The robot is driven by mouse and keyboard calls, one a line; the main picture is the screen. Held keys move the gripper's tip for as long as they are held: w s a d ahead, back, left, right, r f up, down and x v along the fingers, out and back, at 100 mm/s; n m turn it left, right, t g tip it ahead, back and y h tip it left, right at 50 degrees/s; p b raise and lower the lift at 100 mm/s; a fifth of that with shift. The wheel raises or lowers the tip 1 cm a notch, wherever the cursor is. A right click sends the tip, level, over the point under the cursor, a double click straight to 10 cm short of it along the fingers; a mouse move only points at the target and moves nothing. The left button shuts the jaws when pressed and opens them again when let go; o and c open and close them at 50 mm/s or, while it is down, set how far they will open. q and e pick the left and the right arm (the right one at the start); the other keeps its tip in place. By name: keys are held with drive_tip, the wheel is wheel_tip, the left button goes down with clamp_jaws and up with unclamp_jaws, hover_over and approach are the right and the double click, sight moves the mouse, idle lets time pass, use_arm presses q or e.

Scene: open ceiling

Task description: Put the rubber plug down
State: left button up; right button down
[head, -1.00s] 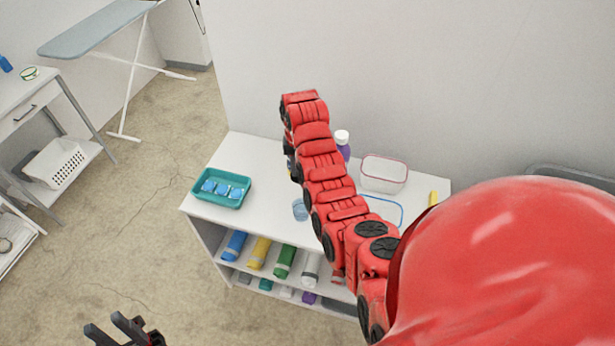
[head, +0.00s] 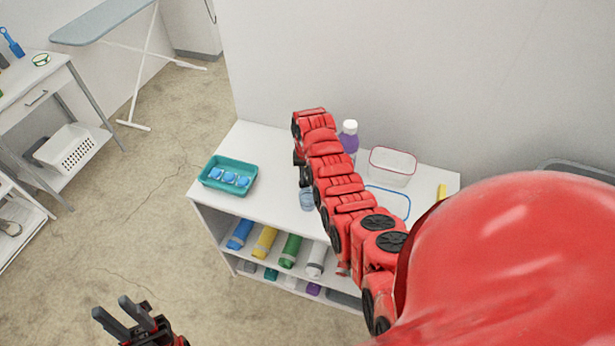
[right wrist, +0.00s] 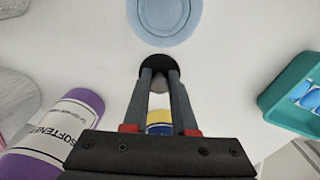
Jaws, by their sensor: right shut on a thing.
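The black round rubber plug (right wrist: 158,63) is at the fingertips of my right gripper (right wrist: 160,78) in the right wrist view. The gripper is shut on it, above the white shelf top (head: 262,205). I cannot tell whether the plug touches the surface. In the head view my red right arm mostly hides this gripper, and I cannot make out the plug. My left gripper (head: 120,312) is open and empty over the floor at the lower left.
A teal tray (head: 228,175) with blue items is on one side, a purple softener bottle (right wrist: 62,135) on the other. A yellow, white and blue thing (right wrist: 159,115) shows between the fingers. A clear container (head: 391,167) stands farther right.

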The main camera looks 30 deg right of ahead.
drive_tip(key=shift+f, duration=0.15)
drive_tip(key=c, duration=0.7)
unclamp_jaws()
